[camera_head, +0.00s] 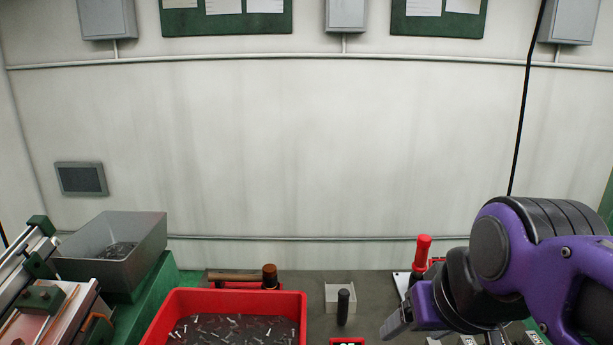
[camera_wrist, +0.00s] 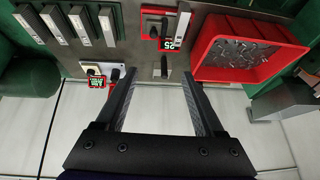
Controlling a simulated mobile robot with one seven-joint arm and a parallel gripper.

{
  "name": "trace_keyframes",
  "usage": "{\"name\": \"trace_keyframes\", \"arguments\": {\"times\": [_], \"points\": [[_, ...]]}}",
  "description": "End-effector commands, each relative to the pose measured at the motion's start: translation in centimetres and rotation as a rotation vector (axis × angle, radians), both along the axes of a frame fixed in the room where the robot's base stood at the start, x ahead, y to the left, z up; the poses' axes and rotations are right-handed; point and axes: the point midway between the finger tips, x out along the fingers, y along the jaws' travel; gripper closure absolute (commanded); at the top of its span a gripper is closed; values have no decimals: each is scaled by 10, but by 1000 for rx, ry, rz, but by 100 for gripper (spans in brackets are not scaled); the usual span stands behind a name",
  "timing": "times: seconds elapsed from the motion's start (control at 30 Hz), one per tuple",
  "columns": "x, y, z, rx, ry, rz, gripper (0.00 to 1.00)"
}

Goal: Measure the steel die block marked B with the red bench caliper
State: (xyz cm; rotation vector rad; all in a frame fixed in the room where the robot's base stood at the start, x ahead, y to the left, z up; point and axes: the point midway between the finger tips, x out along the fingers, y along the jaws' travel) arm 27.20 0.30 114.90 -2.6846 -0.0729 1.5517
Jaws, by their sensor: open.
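In the wrist view a white base (camera_wrist: 102,69) with a red-and-green tag may be the same thing. Several grey bars with white labels (camera_wrist: 107,27) lie side by side at the wrist view's upper left. I cannot read a B on any, so the die block cannot be singled out. My gripper (camera_wrist: 160,76) is open and empty above the bench, its fingers apart. It also shows in the head view (camera_head: 394,325).
A red tray (camera_head: 297,298) of metal screws stands left of my gripper. A grey bin (camera_head: 103,269) sits farther left. A wall closes the back.

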Motion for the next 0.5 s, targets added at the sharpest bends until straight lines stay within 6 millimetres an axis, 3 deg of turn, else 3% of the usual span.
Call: {"name": "trace_keyframes", "arguments": {"times": [0.13, 0.5], "points": [[-13, -3, -13, -56, 30, -20, 30], [-14, -3, -14, -60, 33, -21, 30]]}}
